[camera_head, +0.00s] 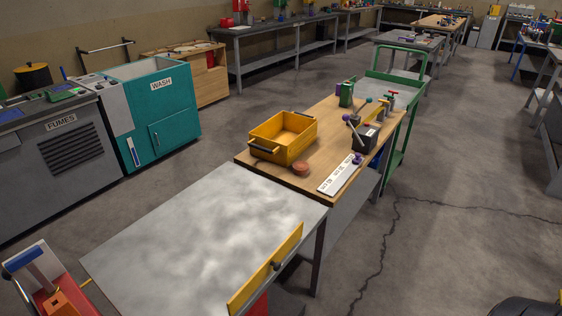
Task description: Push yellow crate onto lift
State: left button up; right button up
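The yellow crate (297,150) sits upright on the near left part of a wooden-topped bench (328,120). It is open at the top and has dark handles on its ends. The lift appears to be the grey metal platform (190,235) in front of the bench, with a yellow rail (262,272) along its right side. The platform top is bare. Its far edge lies close to the bench's near edge; any gap between them is hard to tell. Neither of my grippers is in view.
A brown round object (301,169) and a white labelled strip (340,174) lie near the crate. Vises and tools (362,132) stand farther right. A teal wash cabinet (165,110) stands left. A green-framed cart (400,75) stands behind. Floor right of the bench is clear.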

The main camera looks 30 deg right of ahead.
aim_at(282, 138)
jog(key=u, duration=0.45)
jog(key=l+u, duration=0.75)
jog(key=k+l+u, duration=0.1)
jog(key=l, duration=0.25)
jog(key=k+l+u, duration=0.15)
jog(key=l, duration=0.2)
jog(key=l+u, duration=0.1)
jog(key=l, duration=0.2)
jog(key=k+l+u, duration=0.15)
jog(key=k+l, duration=0.15)
jog(key=l, duration=0.2)
jog(key=k+l, duration=0.1)
jog(key=l, duration=0.25)
jog(key=k+l, duration=0.15)
jog(key=l, duration=0.15)
jog(key=k+l, duration=0.15)
jog(key=l, duration=0.2)
jog(key=k+l, duration=0.15)
jog(key=l, duration=0.2)
